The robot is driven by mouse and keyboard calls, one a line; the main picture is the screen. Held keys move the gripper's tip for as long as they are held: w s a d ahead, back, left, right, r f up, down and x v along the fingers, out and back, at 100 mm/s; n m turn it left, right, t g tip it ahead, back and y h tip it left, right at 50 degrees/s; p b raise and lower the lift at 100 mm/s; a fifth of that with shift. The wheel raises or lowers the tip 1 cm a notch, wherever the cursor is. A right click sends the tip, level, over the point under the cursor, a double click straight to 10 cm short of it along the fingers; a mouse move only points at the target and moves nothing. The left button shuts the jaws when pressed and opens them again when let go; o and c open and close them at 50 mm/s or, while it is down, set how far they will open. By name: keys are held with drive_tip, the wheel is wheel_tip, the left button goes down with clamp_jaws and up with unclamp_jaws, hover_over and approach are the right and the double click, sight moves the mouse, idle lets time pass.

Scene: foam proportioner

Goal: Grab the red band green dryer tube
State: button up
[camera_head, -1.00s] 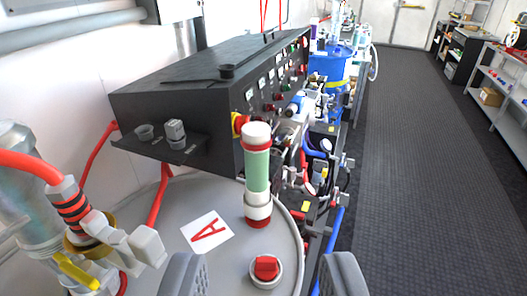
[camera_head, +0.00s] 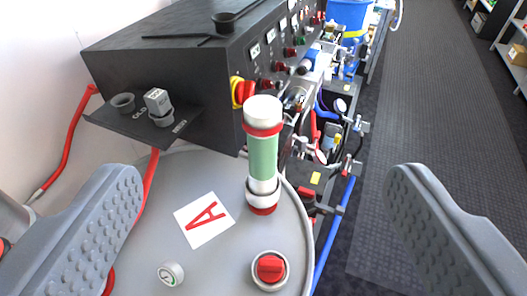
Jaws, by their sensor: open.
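The dryer tube (camera_head: 263,158) stands upright on the grey drum top, with a green body, a white cap, a red band under the cap and another red band at its base. My gripper (camera_head: 258,215) is open. Its two grey ridged fingers show at the lower left and lower right of the view, wide apart. The tube stands between them in the picture, farther out than the fingers, and neither finger appears to touch it.
A black control box (camera_head: 165,60) stands close behind the tube. Hoses and valves crowd its right. The floor (camera_head: 420,120) is clear.

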drive_tip(key=s+f+p+x, duration=0.1)
drive_tip(key=f+p+x, duration=0.1)
drive_tip(key=p+x, duration=0.75)
drive_tip(key=g+p, duration=0.2)
drive_tip(key=p, duration=0.1)
approach(263, 115)
drive_tip(key=shift+n+y, duration=0.3)
drive_tip(key=shift+y, duration=0.1)
drive_tip(key=p+x, duration=0.1)
drive_tip(key=x, duration=0.6)
drive_tip(key=shift+f+p, duration=0.3)
drive_tip(key=shift+p, duration=0.1)
drive_tip(key=shift+d+p+x, duration=0.15)
drive_tip(key=shift+p+x, duration=0.2)
drive_tip(key=shift+x, duration=0.7)
drive_tip(key=shift+d+p+x, duration=0.15)
drive_tip(key=shift+p+x, duration=0.2)
drive_tip(key=shift+x, duration=0.75)
drive_tip(key=shift+w+f, duration=0.35)
drive_tip(key=shift+w, duration=0.1)
drive_tip(key=c, duration=1.7)
